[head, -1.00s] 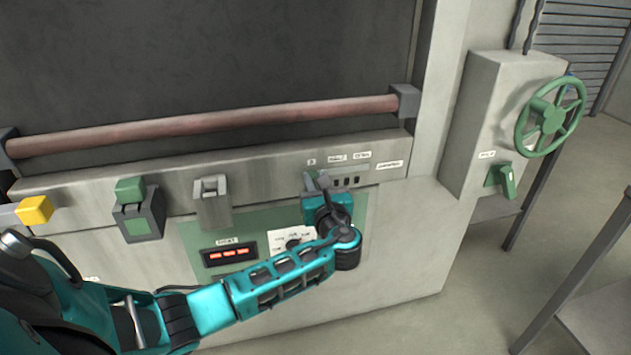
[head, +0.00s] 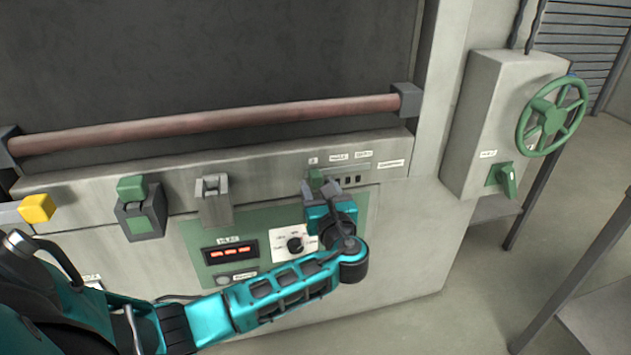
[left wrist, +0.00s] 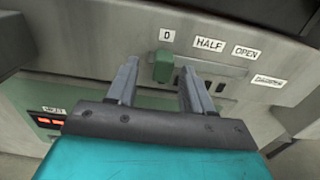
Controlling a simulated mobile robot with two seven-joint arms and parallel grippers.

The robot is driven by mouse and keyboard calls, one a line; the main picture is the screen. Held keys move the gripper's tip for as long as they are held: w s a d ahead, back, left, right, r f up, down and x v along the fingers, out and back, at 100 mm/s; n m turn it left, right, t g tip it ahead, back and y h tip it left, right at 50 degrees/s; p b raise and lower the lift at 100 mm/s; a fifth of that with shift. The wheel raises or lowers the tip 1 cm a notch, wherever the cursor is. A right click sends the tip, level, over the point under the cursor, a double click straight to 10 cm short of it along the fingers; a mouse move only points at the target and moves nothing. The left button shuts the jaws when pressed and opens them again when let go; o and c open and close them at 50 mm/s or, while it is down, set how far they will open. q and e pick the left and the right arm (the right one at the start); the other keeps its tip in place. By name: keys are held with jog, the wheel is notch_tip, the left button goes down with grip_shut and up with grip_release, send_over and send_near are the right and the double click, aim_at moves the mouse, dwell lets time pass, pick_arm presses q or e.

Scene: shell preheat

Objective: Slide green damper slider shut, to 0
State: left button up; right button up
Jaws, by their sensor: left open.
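The green damper slider (head: 316,178) is a small block on the grey front panel. In the left wrist view the slider (left wrist: 162,66) stands below the "0" label (left wrist: 167,34), at the left end of its slot (left wrist: 220,68). The "HALF" and "OPEN" labels are to its right. My left gripper (head: 321,188) is open and just below and in front of the slider. In the left wrist view its two fingers (left wrist: 159,72) stand apart, one on each side of the slider, with nothing visibly held. Whether either finger touches it cannot be told. My right gripper is not in view.
A round dial (head: 295,244) and a red-lit display (head: 230,252) sit below on the green panel. A metal latch (head: 212,200) and a green switch (head: 138,208) are to the left. A long handle bar (head: 210,122) runs above. A green handwheel (head: 552,116) is at the right.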

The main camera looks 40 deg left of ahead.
pick_arm(q)
jog(key=v, duration=0.9)
jog(key=shift+s+d, duration=0.25)
jog(key=shift+s, duration=0.05)
jog(key=s+d+f+n+g+h, duration=0.1)
jog(key=s+d+f+n+h, duration=0.15)
jog(key=f, duration=0.25)
jog(key=s+d+f+n+h, duration=0.1)
jog(key=s+f+n+h, duration=0.1)
jog(key=f+n+h, duration=0.3)
jog(key=s+d+f+g+h, duration=0.1)
jog(key=s+d+f+h, duration=0.1)
jog(key=f, duration=0.4)
jog(key=s+d+f+n+h, duration=0.1)
jog(key=s+n+h, duration=0.2)
jog(key=n, duration=0.5)
jog(key=s+d+f+n+t+h, duration=0.1)
jog(key=s+d+n+h, duration=0.1)
jog(key=s+n, duration=0.4)
jog(key=shift+d+n+h, duration=0.3)
jog(key=shift+n+h, duration=0.35)
jog(key=shift+n, duration=0.4)
jog(key=shift+f, duration=0.1)
jog(key=shift+c, duration=0.8)
